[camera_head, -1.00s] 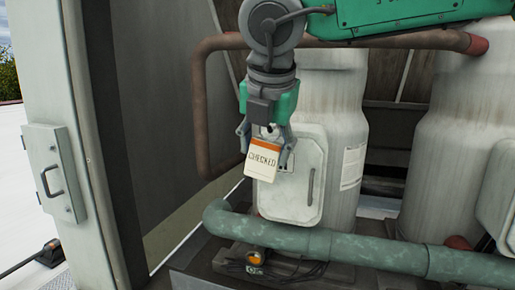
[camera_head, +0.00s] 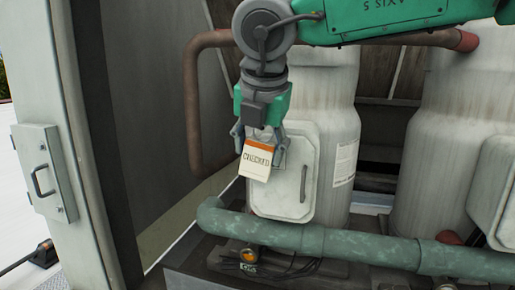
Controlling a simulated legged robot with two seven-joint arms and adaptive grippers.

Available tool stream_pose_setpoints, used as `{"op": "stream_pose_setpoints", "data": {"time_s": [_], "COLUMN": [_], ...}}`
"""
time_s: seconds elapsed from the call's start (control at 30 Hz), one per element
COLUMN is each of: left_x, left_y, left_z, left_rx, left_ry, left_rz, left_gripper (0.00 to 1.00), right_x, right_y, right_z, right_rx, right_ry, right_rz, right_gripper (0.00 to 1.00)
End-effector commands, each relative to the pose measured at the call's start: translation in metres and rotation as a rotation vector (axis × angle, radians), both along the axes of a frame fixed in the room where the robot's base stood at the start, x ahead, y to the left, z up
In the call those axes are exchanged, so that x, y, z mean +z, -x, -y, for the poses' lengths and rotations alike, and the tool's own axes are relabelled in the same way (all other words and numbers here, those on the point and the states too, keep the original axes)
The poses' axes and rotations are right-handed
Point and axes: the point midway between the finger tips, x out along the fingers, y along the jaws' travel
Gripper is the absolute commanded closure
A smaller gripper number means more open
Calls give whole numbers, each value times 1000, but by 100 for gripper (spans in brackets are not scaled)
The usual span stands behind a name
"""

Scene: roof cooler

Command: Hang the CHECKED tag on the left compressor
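The CHECKED tag (camera_head: 257,163) is a small white card with an orange band at its top and dark lettering. My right gripper (camera_head: 260,143) points down with a finger on each side of the tag and appears to hold it by its upper part. The left compressor (camera_head: 333,120) is a tall, pale, worn cylinder with a white hatch (camera_head: 288,185) on its front. The tag covers the hatch's upper left part in the view; I cannot tell whether they touch. My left gripper is not in view.
A green pipe (camera_head: 310,240) crosses in front of the compressor's base. A brown pipe (camera_head: 192,110) bends down at the left. A second compressor (camera_head: 445,150) stands at the right. A grey cabinet door (camera_head: 45,175) with a handle is at the left edge.

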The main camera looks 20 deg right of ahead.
Motion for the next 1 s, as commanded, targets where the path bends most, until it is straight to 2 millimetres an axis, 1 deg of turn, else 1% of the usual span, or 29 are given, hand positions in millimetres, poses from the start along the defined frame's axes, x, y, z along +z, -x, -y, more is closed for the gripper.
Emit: {"op": "stream_pose_setpoints", "data": {"time_s": [0.03,0.07,0.37,0.47,0.57,0.8,1.0], "left_x": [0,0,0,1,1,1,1], "left_y": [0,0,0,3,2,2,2], "left_z": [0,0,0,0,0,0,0], "left_rx": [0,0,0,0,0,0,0], "left_ry": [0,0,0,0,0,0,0], "left_rz": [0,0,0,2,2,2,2], "left_gripper": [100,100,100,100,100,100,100], "right_x": [0,0,1,5,17,63,93], "right_y": [0,0,1,2,8,30,44], "right_z": [0,0,0,0,-1,-5,-7], "right_rx": [0,0,0,0,0,0,-1], "right_ry": [1,0,1,0,0,-1,-1], "right_rz": [-1,0,1,1,4,4,1], "right_gripper": [32,29,29,29,29,29,29]}}
